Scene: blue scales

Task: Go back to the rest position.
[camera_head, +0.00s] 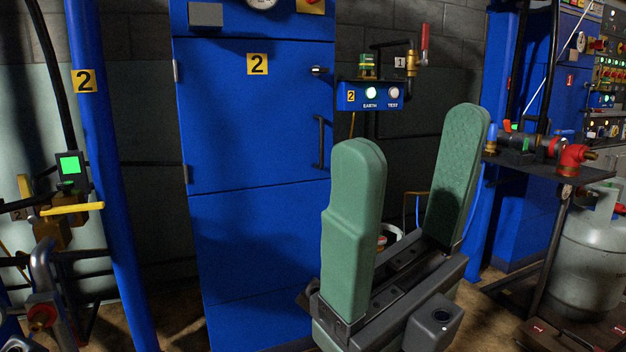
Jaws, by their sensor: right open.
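My right gripper (418,140) is large in the lower middle of the head view. Its two green padded fingers stand upright and wide apart, with nothing between them. Its dark body (400,305) is below the fingers and hides part of the floor and wall behind. The gripper is in front of the right edge of a blue cabinet (255,130) marked 2, and looks apart from it. My left gripper is not in the head view.
A blue box with EARTH and TEST buttons (368,96) is on the wall, below a red-handled valve (413,60). A blue post (105,170) and a yellow lever (72,209) are at left. At right are a red pipe fitting (572,157) and a grey gas cylinder (590,250).

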